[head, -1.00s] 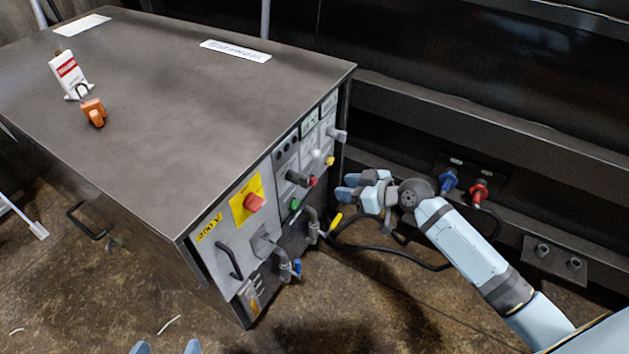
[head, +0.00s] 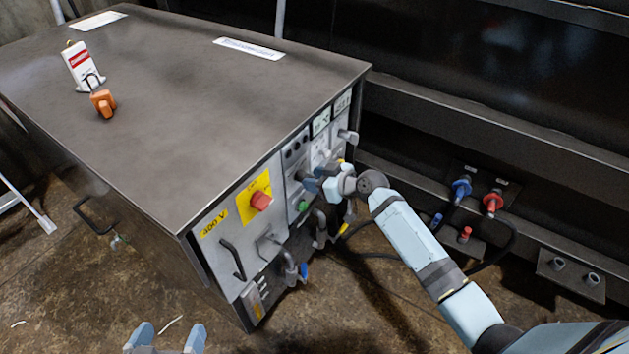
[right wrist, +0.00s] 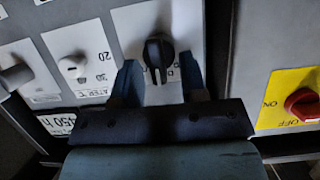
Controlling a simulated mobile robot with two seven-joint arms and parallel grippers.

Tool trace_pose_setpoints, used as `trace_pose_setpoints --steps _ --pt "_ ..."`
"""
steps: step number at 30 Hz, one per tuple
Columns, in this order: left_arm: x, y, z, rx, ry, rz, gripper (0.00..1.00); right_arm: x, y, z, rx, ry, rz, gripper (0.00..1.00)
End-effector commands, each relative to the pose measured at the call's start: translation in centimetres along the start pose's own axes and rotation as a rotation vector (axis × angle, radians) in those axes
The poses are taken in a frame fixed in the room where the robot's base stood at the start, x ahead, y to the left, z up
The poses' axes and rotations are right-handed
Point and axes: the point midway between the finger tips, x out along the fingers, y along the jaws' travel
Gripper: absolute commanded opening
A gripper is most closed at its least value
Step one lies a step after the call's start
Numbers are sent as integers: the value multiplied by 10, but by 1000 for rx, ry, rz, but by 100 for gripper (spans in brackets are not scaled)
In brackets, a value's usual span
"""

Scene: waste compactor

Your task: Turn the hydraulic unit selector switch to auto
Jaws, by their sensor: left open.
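The hydraulic unit (head: 200,90) is a grey cabinet with a control panel on its front. In the right wrist view, the selector switch is a black knob (right wrist: 158,50) on a light panel. My right gripper (right wrist: 160,75) is open, with one dark finger on each side of the knob; I cannot tell whether they touch it. In the head view, my right gripper (head: 320,183) is at the panel and largely covers the switch. The switch's setting and label cannot be read. My left gripper (head: 165,338) is open and empty at the bottom edge.
A red rotary switch (head: 260,201) on a yellow plate and a green button (head: 303,206) are close by on the panel. A white knob (right wrist: 72,67) is beside the black knob. Blue (head: 461,188) and red (head: 493,202) hose connectors are to the right.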

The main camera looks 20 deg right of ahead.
Motion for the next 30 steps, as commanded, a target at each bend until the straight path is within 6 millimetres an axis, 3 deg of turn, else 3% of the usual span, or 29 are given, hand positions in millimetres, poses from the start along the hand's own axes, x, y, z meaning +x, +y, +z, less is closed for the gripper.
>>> trace_pose_setpoints --steps 10,11,15,30 --pt "0 1 -2 0 13 5 93 5 0 0 -1 0 0 39" --pt "0 1 -2 0 13 5 93 5 0 0 -1 0 0 37" --pt "0 1 -2 0 12 4 93 5 0 0 -1 0 0 10" --pt "0 1 -3 -4 25 5 93 5 3 1 119 -2 -50 10"
